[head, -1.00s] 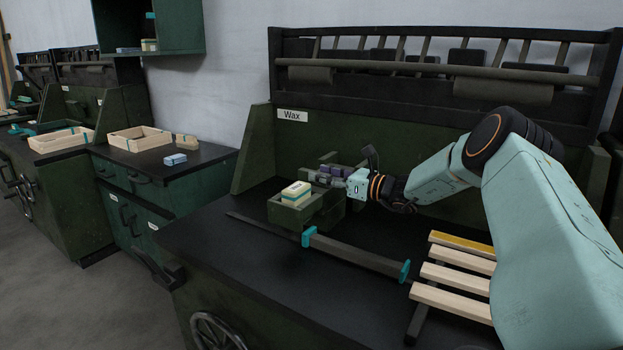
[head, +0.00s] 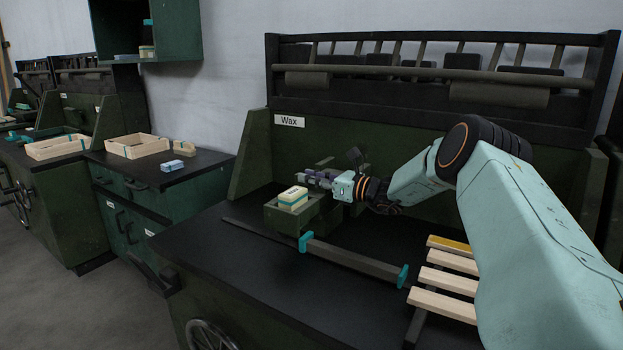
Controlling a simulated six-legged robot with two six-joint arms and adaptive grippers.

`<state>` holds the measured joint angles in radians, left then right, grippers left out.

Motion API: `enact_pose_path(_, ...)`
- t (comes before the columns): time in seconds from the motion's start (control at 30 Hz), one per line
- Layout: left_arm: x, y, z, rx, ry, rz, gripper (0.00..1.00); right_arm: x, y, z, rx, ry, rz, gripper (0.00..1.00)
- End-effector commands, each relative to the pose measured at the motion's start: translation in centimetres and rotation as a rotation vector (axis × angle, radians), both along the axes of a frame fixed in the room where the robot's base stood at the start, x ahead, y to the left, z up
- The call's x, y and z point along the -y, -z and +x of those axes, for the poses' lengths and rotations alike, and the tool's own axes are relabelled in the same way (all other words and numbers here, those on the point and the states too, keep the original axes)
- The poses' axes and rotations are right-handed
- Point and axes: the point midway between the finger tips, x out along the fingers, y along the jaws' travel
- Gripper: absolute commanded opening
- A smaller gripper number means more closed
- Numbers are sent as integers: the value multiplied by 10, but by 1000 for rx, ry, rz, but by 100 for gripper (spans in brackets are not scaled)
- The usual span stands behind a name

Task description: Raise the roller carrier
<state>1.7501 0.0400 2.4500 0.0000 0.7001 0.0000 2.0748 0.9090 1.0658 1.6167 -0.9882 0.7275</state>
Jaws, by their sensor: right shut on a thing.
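A small dark green waxing unit (head: 287,219) stands on the black bench top below the "Wax" sign. A cream, yellow and teal block (head: 293,196) sits on its front left. A grey and purple part, apparently the roller carrier (head: 319,175), shows at the back of the unit. My right gripper (head: 333,184) comes in from the right and is shut at the right end of this part. The gripper's fingers and the exact grip are small and partly hidden. I cannot tell how far the carrier is off the unit. My left gripper is not in view.
A long dark bar with teal end pieces (head: 352,257) lies in front of the unit. Several pale slats (head: 447,280) lie on a dark rack at right.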

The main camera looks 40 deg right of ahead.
Motion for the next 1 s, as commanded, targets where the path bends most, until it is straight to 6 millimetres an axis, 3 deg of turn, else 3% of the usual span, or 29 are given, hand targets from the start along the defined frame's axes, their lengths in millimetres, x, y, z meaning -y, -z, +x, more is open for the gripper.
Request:
enact_pose_path(0.1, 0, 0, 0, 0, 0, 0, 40, -1, 0, 0, -1, -1, 0, 0)
enact_pose_path(1.0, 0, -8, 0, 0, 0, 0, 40, 1, -4, -6, -9, 0, 28, 0)
